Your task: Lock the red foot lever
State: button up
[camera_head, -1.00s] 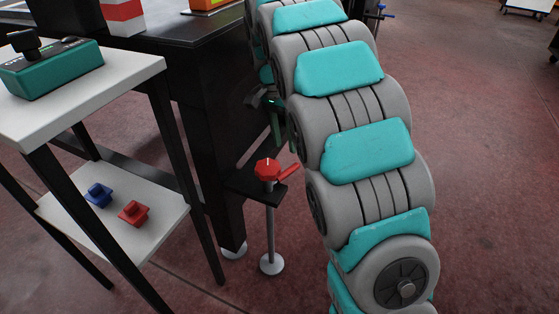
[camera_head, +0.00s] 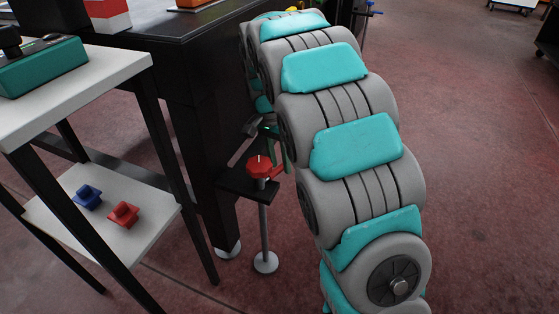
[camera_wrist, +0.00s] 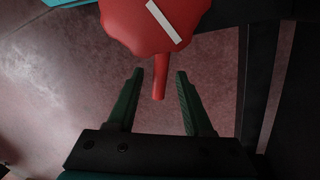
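The red foot lever (camera_head: 262,166) is a red knob with a white mark and a short handle, on a black bracket at the foot of the table leg. In the wrist view the red knob (camera_wrist: 150,22) fills the top middle, and its handle (camera_wrist: 160,84) points down between my fingers. My gripper (camera_wrist: 159,78) is open, with a green finger on each side of the handle and visible gaps to both. In the head view my gripper (camera_head: 275,140) is partly hidden behind my arm, just behind the knob.
A white two-level side table (camera_head: 85,95) stands at the left. Its lower shelf holds a blue part (camera_head: 88,197) and a red part (camera_head: 124,214). The black table leg (camera_head: 205,170) is close behind the lever. Open floor lies to the right.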

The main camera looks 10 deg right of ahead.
grip_shut()
dwell(1.2)
